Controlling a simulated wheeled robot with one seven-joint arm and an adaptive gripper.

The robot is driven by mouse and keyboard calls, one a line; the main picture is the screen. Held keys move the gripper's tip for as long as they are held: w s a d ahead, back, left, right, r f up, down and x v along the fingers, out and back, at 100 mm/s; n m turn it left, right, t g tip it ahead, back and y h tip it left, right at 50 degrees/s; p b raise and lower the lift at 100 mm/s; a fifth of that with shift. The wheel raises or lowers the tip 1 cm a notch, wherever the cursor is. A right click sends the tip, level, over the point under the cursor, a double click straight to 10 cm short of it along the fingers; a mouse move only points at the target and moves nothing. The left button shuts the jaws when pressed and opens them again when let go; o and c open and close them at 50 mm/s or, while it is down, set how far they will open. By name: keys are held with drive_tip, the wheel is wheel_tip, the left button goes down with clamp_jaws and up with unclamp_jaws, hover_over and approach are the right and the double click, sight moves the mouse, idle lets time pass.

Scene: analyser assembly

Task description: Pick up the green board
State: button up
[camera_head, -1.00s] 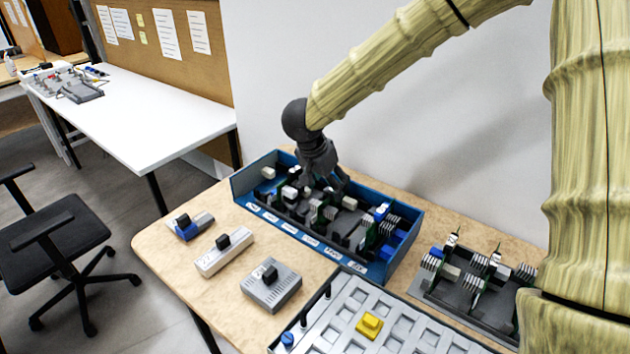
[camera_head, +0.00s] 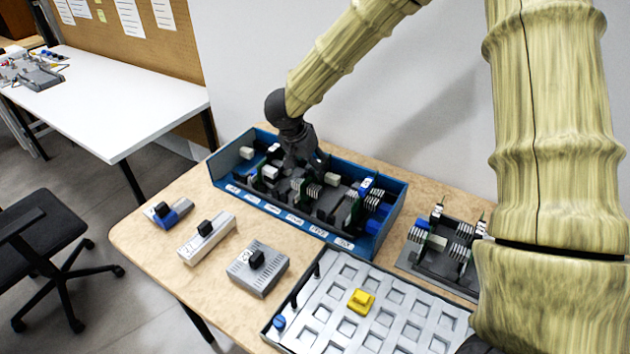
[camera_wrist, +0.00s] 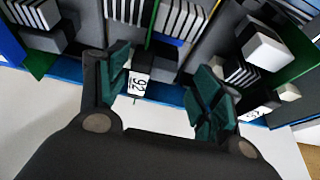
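Several green boards stand upright in the blue box: one near its right end (camera_head: 353,208), and others further left, partly hidden. In the wrist view one green board (camera_wrist: 152,18) stands edge-on beyond the fingers, another (camera_wrist: 40,62) is at the left and another (camera_wrist: 292,66) at the right. My gripper (camera_head: 303,165) points down into the middle-back of the blue box. In the wrist view my gripper (camera_wrist: 162,88) has its two dark green finger pads spread apart. A white block marked 92 (camera_wrist: 137,83) shows between them; whether the pads touch anything is unclear.
The blue box (camera_head: 330,237) has a labelled front wall. In front are grey modules (camera_head: 257,268) and a slotted tray (camera_head: 395,330) with a yellow piece (camera_head: 361,301). A rack with boards (camera_head: 440,262) stands right. The wall is close behind the table.

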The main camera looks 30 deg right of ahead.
drive_tip(key=x, duration=0.4)
drive_tip(key=shift+w+d+f, duration=0.1)
drive_tip(key=shift+f, duration=0.05)
drive_tip(key=c, duration=1.1)
wheel_tip(320, 180, up, 18)
drive_tip(key=shift+p, duration=0.35)
